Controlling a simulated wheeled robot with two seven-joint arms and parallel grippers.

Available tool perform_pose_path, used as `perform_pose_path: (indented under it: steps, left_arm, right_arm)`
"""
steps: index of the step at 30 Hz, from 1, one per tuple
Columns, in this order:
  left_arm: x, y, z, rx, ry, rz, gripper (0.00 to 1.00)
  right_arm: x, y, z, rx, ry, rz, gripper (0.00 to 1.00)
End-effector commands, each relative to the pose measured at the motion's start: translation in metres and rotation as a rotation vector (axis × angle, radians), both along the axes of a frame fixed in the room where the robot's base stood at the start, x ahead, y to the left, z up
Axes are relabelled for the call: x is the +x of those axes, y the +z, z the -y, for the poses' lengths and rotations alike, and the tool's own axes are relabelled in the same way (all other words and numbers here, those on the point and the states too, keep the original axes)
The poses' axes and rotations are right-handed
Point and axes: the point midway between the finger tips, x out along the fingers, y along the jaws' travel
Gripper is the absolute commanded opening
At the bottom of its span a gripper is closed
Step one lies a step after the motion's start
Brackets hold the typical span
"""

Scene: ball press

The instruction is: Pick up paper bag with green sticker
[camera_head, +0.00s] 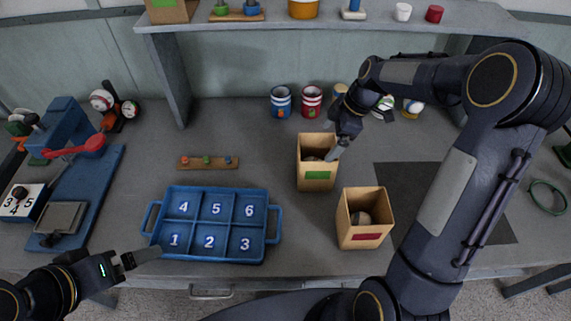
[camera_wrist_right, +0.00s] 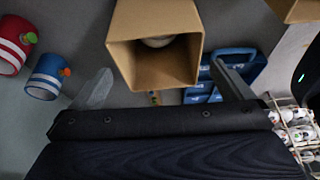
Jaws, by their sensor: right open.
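The paper bag with the green sticker (camera_head: 317,175) stands upright and open-topped on the table, right of the blue tray, with a pale round thing partly visible inside. In the right wrist view the bag (camera_wrist_right: 153,50) shows its open mouth between and beyond my fingers. My right gripper (camera_head: 337,143) is open at the bag's right back rim; I cannot tell if a finger touches it.
A second bag with a red sticker (camera_head: 364,219) stands close at the right front. The blue numbered tray (camera_head: 213,224) lies left. Blue (camera_head: 281,101) and red (camera_head: 311,100) striped cups stand behind. A shelf (camera_head: 340,20) spans the back. A blue press (camera_head: 75,190) is far left.

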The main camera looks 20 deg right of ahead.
Motion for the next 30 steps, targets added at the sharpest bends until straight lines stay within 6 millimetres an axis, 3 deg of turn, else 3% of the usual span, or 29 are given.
perform_pose_path:
  steps: [14, 21, 30]
  left_arm:
    - [0.000, -0.016, 0.000, 0.000, 0.000, 0.000, 1.00]
    - [0.000, -0.030, 0.000, 0.000, 0.000, 0.000, 1.00]
    - [0.000, -0.030, 0.000, 0.000, 0.000, 0.000, 1.00]
  right_arm:
    - [0.007, -0.040, -0.013, -0.002, 0.034, 0.003, 1.00]
    - [0.010, -0.074, -0.027, -0.002, 0.036, 0.001, 1.00]
    - [0.011, -0.078, -0.030, -0.002, 0.034, 0.004, 0.99]
